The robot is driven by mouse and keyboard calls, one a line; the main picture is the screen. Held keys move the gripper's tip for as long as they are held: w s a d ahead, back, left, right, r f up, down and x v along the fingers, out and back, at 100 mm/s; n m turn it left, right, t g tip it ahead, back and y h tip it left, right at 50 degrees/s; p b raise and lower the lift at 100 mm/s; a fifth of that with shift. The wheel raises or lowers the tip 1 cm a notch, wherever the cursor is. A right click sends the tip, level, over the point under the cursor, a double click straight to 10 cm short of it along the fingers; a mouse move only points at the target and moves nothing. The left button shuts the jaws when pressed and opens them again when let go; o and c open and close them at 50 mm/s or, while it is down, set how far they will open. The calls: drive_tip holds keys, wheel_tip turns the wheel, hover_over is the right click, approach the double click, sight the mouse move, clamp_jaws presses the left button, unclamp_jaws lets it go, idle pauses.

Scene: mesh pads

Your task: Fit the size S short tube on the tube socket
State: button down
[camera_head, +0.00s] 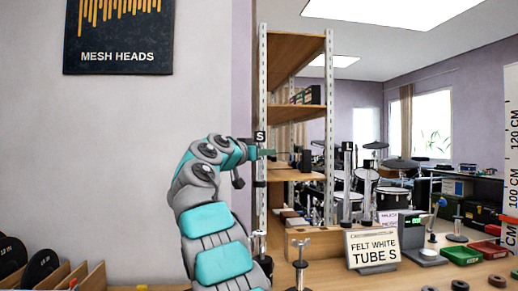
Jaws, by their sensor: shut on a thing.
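A metal stand with a wing-shaped top (300,246) stands on the bench at lower centre. Another upright rod (262,243) shows partly behind my arm. I cannot tell which of these carries the tube socket.
A sign reading FELT WHITE TUBE S (373,249) stands on the bench, with a scale-like device (425,254) behind it. A wooden rack with dark discs (42,268) is at lower left. The shelf unit (297,45) rises behind.

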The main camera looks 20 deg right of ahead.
sight(258, 189)
drive_tip(key=shift+f, duration=0.1)
idle(0.5)
wheel_tip(258, 189, down, 10)
drive_tip(key=b, duration=1.1)
drive_tip(key=shift+f, duration=0.15)
idle(0.4)
drive_tip(key=c, duration=0.7)
unclamp_jaws()
drive_tip(key=shift+a, duration=0.1)
drive_tip(key=b+v, duration=0.2)
drive_tip(key=v, duration=0.5)
drive_tip(key=shift+s+a, duration=0.15)
drive_tip(key=shift+a, duration=0.1)
